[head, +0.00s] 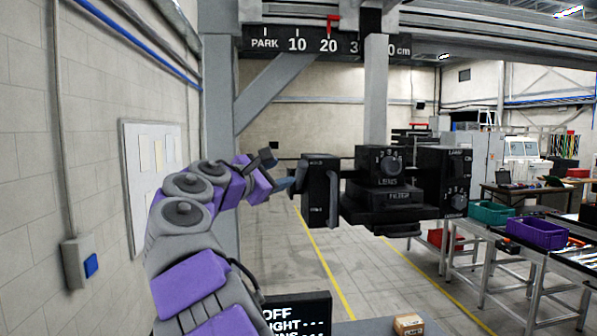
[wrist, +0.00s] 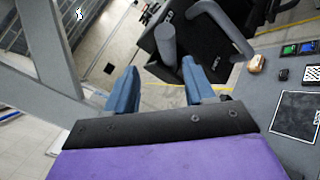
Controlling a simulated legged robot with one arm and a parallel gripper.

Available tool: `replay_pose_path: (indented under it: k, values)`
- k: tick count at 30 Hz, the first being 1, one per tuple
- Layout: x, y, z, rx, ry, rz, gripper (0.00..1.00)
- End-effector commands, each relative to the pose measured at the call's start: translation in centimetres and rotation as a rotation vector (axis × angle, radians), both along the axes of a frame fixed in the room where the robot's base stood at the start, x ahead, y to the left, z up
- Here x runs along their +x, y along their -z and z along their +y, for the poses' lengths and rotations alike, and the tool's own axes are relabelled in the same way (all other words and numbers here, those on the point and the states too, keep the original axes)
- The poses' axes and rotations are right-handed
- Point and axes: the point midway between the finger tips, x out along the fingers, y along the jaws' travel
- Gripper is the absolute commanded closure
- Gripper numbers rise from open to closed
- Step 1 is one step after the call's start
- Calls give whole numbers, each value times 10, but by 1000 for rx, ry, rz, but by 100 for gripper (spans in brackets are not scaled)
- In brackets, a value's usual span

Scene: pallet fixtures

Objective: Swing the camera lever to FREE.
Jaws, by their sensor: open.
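The black camera (head: 388,190) hangs from a grey column, with a lens dial on its front. A dark side box (head: 318,190) is on its left; its small lettering is too small to read. In the wrist view, a grey cylindrical lever grip (wrist: 167,44) stands out from the black housing (wrist: 190,62). In the head view my gripper (head: 287,181) is just left of the side box. The lever's pivot and FREE mark cannot be made out.
A curved grey handle (wrist: 222,28) sits right of the grip. A marked rail (head: 320,44) with a red pointer runs overhead. A black display (head: 298,313) and a small tan block (head: 408,325) are low in front. Tables with bins (head: 537,232) stand right; the floor behind is clear.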

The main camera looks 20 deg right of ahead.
Motion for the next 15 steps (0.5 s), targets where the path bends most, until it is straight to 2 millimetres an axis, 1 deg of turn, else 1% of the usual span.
replay_pose_path:
  k: [3, 5, 6, 9, 12, 15]
  values:
    - [12, 3, -37, 13, 6, 3, 46]
    - [17, 4, -51, 16, 3, 4, 46]
    - [19, 4, -62, 20, 4, 4, 46]
    - [21, 5, -84, 29, 7, 3, 46]
    - [23, 5, -92, 31, 7, 0, 46]
    - [24, 3, -85, 24, 8, 0, 46]
